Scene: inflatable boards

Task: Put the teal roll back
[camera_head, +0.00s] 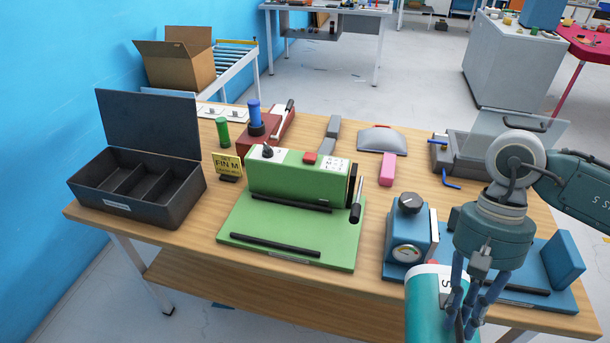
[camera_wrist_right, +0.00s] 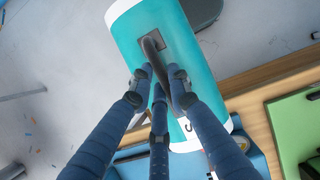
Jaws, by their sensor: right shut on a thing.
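The teal roll (camera_head: 424,308) has white ends and is at the bottom right of the head view, in front of the table's front edge. My right gripper (camera_head: 468,308) is shut on it. In the right wrist view the teal roll (camera_wrist_right: 184,48) fills the upper middle, and the fingers of my right gripper (camera_wrist_right: 160,85) close around its dark handle (camera_wrist_right: 152,47). The roll appears held in the air, partly over the floor. Its lower part is cut off in the head view. My left gripper is not in view.
The wooden table (camera_head: 190,235) carries a green machine (camera_head: 300,182), a blue device with a gauge (camera_head: 408,240), an open dark compartment box (camera_head: 150,205), a yellow sign (camera_head: 227,166), a pink block (camera_head: 388,168) and a grey tray (camera_head: 452,158). A blue base (camera_head: 555,265) lies behind my right gripper.

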